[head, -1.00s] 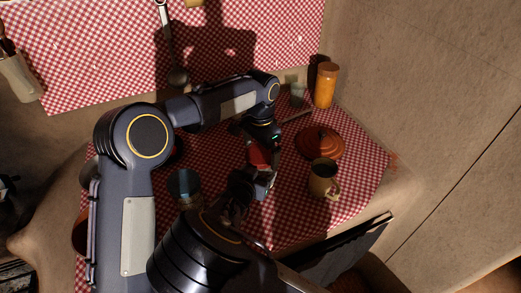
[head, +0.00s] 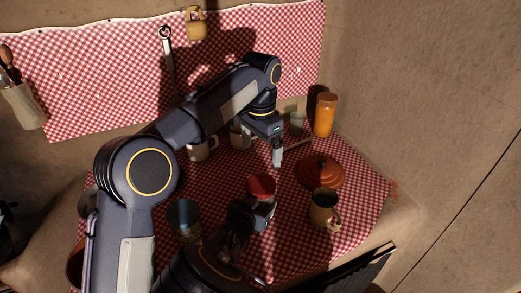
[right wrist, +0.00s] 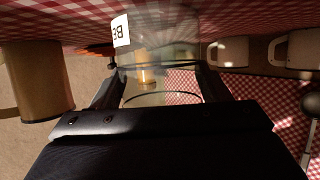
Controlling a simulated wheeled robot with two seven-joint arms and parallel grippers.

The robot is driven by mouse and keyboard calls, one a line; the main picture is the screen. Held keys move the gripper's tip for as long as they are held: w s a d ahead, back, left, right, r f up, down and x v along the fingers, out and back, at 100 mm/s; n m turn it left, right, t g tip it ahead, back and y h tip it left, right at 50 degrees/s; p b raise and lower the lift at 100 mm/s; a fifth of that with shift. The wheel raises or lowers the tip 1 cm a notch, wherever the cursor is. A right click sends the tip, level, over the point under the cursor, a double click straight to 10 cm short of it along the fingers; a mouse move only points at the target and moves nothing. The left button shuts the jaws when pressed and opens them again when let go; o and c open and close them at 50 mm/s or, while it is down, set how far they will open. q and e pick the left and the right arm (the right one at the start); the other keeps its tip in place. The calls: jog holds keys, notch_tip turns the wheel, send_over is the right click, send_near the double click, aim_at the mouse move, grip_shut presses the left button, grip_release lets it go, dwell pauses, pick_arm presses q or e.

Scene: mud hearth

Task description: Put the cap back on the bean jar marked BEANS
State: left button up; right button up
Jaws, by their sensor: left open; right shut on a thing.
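The red cap (head: 261,185) sits at the jar's place, just beyond my right gripper (head: 262,212) in the head view. How well it is seated is not clear. The bean jar (right wrist: 160,60) is clear glass with a white label (right wrist: 120,30) showing upside-down letters "BE" in the right wrist view. My right gripper (right wrist: 160,78) is shut on this jar, one finger on each side. The cap cannot be made out in the wrist view. My left gripper (head: 277,158) is open and empty, above and beyond the cap, apart from it.
An orange jar (head: 325,115) and a small glass (head: 297,122) stand behind. Pale mugs (head: 200,151) stand at the back. A dark-topped glass jar (head: 184,216) is left of my right gripper.

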jog(key=o, duration=1.9)
jog(key=shift+o, duration=0.2)
jog(key=v, duration=0.7)
jog(key=shift+s+r, duration=0.2)
jog(key=shift+s, duration=0.1)
